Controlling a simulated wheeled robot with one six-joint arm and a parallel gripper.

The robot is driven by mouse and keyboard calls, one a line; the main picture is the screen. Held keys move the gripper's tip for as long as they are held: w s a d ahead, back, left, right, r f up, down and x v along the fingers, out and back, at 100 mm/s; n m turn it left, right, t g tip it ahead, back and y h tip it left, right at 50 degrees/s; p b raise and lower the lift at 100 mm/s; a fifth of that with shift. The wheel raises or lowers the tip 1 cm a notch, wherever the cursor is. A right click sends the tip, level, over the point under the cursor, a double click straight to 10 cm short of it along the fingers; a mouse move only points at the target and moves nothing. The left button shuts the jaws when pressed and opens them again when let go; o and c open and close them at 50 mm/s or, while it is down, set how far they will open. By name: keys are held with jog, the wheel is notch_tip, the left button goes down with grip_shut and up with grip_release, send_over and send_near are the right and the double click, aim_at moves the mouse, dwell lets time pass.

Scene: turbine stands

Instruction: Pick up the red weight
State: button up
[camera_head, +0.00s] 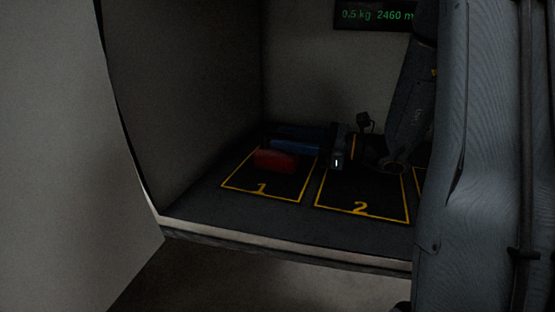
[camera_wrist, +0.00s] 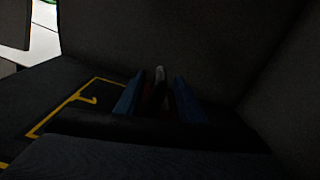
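The red weight (camera_head: 275,160) lies on the pad marked 1 (camera_head: 235,186) in the head view. My gripper (camera_head: 285,140) reaches in from the right with its blue fingers above and beside the weight. The nearer finger crosses in front of the weight's upper part. In the wrist view, the two blue fingers of my gripper (camera_wrist: 158,95) stand apart, with a dark red strip of the weight (camera_wrist: 148,101) showing low between them. The fingers look open. The picture is too dark to tell whether either finger touches the weight.
The pad marked 2 (camera_head: 362,205) is bare in its visible part. Grey walls close in the bay at the left and back. A dark display (camera_head: 376,15) with green text hangs on the back wall. The shelf has a pale front edge (camera_head: 290,252).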

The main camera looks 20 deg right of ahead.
aim_at(263, 133)
jog(key=x, duration=0.6)
jog(key=shift+w+a+r+p, duration=0.2)
jog(key=shift+r+p, duration=0.05)
jog(key=shift+p, duration=0.15)
grip_shut()
